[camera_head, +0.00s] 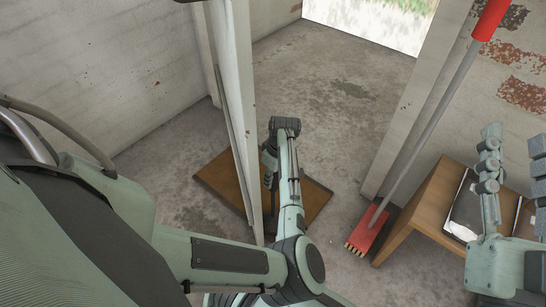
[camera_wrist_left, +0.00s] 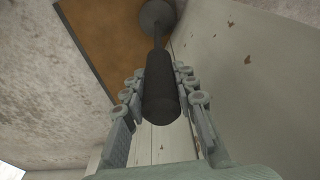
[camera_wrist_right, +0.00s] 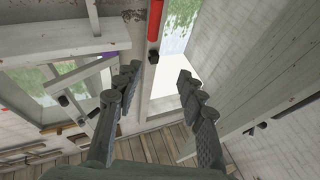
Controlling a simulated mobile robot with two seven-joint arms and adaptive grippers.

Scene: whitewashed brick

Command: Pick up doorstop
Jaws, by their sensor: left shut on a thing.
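The doorstop is a dark piece with a thick cylindrical grip (camera_wrist_left: 160,95), a thin neck and a wide round end, seen in the left wrist view. My left gripper (camera_wrist_left: 163,92) is shut around the thick grip, with a finger on each side. In the head view my left gripper (camera_head: 268,160) hangs above the brown board, and the dark doorstop (camera_head: 273,194) shows only as a small part below it. Whether its round end touches the board I cannot tell. My right gripper (camera_wrist_right: 157,85) is open and empty; it also shows at the head view's right edge (camera_head: 515,160).
A brown board (camera_head: 216,184) lies on the concrete floor. A pale upright panel (camera_head: 238,110) stands close beside my left gripper. A red-headed broom (camera_head: 369,231) leans near a wooden table (camera_head: 428,203) at right. Bare floor (camera_head: 315,85) lies beyond, towards the bright opening.

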